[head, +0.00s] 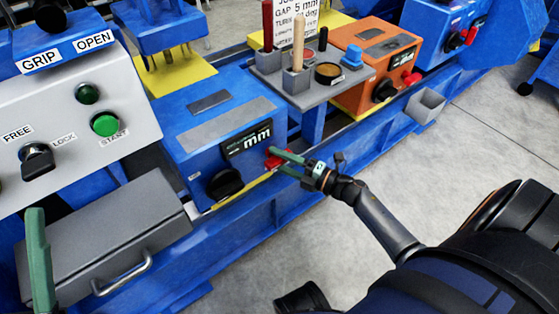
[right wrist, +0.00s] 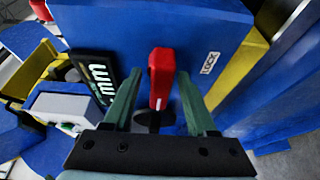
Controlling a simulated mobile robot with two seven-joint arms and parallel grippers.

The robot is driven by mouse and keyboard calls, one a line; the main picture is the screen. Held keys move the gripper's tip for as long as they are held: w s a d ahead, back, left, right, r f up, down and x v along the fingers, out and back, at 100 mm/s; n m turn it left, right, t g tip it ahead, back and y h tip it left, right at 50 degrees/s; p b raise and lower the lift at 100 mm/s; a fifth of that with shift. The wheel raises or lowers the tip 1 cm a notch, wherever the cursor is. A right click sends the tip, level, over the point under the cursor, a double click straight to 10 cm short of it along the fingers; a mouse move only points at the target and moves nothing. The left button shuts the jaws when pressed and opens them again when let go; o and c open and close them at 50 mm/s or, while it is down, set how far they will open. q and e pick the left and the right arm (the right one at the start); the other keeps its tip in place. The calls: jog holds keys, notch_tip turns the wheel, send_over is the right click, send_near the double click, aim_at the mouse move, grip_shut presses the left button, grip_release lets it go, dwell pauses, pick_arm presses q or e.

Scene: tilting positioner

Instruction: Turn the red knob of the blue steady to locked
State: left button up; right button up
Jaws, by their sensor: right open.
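The blue steady (head: 170,130) stands in the middle left of the head view, with an mm display and a black dial on its front. Its red knob (head: 272,161) is at the right end of that front. In the right wrist view the red knob (right wrist: 161,70) is a lever pointing up the picture, and a LOCK label (right wrist: 210,63) is to its right. My right gripper (head: 284,162) is open, its green fingers (right wrist: 158,88) on either side of the knob with gaps visible. One green finger of my left gripper (head: 37,225) shows at lower left.
A tool tray (head: 310,97) with handled tools stands right of the steady. Beyond it is an orange steady (head: 345,85) with its own red knob. A grey control panel (head: 60,100) and a grey drawer box (head: 100,240) are at left. Clear floor (head: 480,140) lies at right.

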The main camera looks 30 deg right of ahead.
jog(key=shift+c, duration=0.2)
grip_shut()
dwell(0.3)
jog(key=m+t+b, duration=0.1)
jog(key=m, duration=0.2)
jog(key=shift+f+m, duration=0.1)
jog(key=shift+m, duration=0.3)
jog(key=m+t, duration=0.1)
jog(key=m, duration=0.2)
jog(key=m+t+h, duration=0.1)
jog(key=m+t, duration=0.1)
jog(key=m, duration=0.1)
jog(key=m+h, duration=0.1)
jog(key=m, duration=0.2)
jog(key=m+t+h, duration=0.1)
jog(key=m, duration=0.2)
jog(key=shift+t, duration=0.3)
jog(key=shift+m+t+h, duration=0.2)
jog(key=shift+m+h, duration=0.7)
jog(key=shift+m, duration=0.75)
jog(key=shift+m+t+h, duration=0.2)
jog(key=shift+m+h, duration=0.7)
jog(key=shift+m, duration=0.75)
